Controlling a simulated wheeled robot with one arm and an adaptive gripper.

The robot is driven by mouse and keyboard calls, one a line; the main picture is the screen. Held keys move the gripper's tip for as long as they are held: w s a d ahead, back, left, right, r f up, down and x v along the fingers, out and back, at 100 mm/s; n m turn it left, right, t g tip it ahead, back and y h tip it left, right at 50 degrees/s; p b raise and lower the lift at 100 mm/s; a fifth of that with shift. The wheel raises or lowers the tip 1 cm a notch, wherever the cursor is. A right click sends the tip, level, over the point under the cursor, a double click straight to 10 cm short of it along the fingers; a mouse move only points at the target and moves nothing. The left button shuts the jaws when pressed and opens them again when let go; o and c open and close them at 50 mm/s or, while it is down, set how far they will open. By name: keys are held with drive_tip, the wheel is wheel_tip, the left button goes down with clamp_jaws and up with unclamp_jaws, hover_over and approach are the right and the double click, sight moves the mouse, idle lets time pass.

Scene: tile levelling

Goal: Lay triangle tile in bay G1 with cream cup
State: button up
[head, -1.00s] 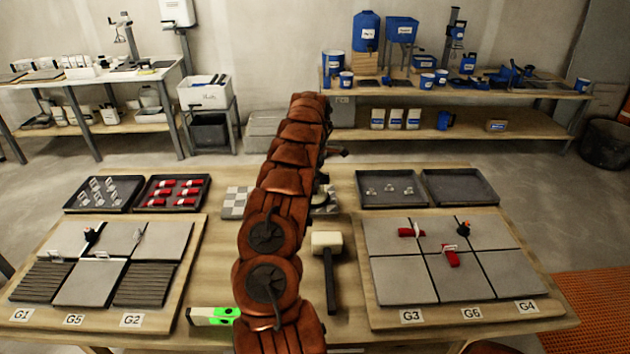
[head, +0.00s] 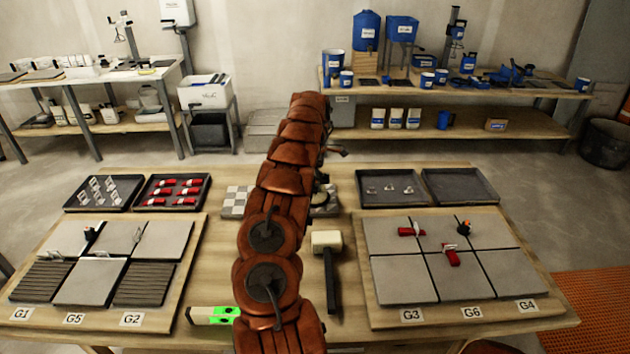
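Bay G1 (head: 40,281) is a dark ribbed rectangle at the front left of the left board, above its G1 label (head: 22,314). No tile covers it. I cannot make out a triangle tile or a cream cup. My gripper (head: 338,152) is mostly hidden behind my arm; only small dark parts show at the arm's far end. I cannot tell whether it is open or holding anything.
A mallet (head: 328,252) and a green level (head: 213,315) flank my arm. The left board has another ribbed bay (head: 146,284) at G2. Trays of clips (head: 104,206) and red wedges (head: 150,206) stand behind. The right back tray (head: 460,202) looks empty.

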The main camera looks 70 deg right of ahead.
drive_tip(key=shift+r, duration=0.1)
wheel_tip(320, 180, up, 7)
drive_tip(key=shift+f, duration=0.15)
drive_tip(key=shift+r, duration=0.3)
